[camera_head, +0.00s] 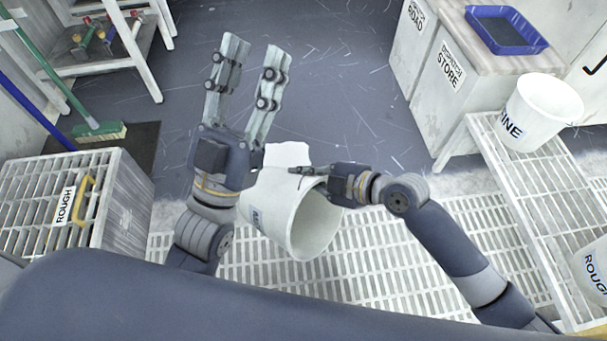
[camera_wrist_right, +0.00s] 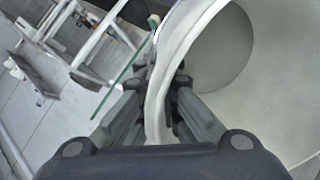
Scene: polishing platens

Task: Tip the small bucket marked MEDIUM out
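A white bucket (camera_head: 262,205) hangs tilted in the middle of the head view, above the slatted grating. Its mouth faces toward me and down to the right, and its pale inside looks empty. A dark label shows on its left side, too turned away to read. My right gripper (camera_head: 312,177) is shut on the bucket's rim. In the right wrist view, the fingers (camera_wrist_right: 160,88) sit on either side of the bucket wall (camera_wrist_right: 178,55). My left gripper (camera_head: 252,62) is open and empty, its fingers pointing away beyond the bucket.
A bucket ending in INE (camera_head: 545,105) and a ROUGH bucket (camera_head: 597,262) stand on the right slatted shelf (camera_head: 520,175). A ROUGH crate (camera_head: 120,200) is at left, near a broom (camera_head: 98,130). A blue tray (camera_head: 505,30) lies on the cabinet. A white patch (camera_head: 287,153) shows behind the bucket.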

